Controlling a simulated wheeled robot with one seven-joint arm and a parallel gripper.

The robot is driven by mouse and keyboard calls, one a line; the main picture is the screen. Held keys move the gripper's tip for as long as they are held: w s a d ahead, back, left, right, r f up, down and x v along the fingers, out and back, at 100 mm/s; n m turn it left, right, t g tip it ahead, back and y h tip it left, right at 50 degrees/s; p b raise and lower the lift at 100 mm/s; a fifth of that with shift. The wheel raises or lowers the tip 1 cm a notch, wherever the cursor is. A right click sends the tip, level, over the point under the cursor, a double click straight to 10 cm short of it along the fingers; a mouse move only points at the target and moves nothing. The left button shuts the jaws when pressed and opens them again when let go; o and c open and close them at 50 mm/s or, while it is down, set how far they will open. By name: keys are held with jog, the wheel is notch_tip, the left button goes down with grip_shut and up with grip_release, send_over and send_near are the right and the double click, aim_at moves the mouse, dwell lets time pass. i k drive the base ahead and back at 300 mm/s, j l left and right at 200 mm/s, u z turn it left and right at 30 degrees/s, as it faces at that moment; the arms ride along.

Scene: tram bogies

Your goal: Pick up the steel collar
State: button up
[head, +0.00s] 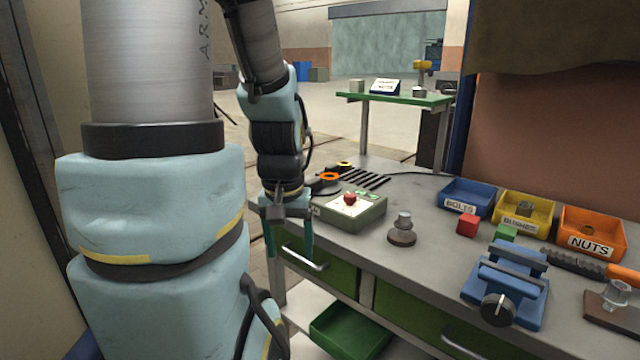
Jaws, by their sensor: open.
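My gripper (288,254) hangs at the bench's left front edge, pointing down. Its two teal fingers are apart, with nothing seen between them. A grey stepped metal piece (403,219) stands on a dark round base (401,238) on the bench, to the right of my gripper and apart from it. Another grey metal part (619,290) sits on a brown block (606,312) at the far right edge of the picture. I cannot tell for certain which of these is the steel collar.
A grey-green box with a red knob (349,198) stands just right of my gripper. A blue vise (505,283), red block (467,225), green block (506,233) and bins of bolts (458,204), bushes (518,223) and nuts (590,243) occupy the bench's right. Bare bench surrounds the stepped piece.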

aim_at(321, 181)
jog(key=l+u, duration=0.25)
jog(key=u, duration=0.2)
jog(key=l+u, duration=0.25)
jog(key=u, duration=0.15)
jog(key=l+u, duration=0.25)
jog(key=u, duration=0.2)
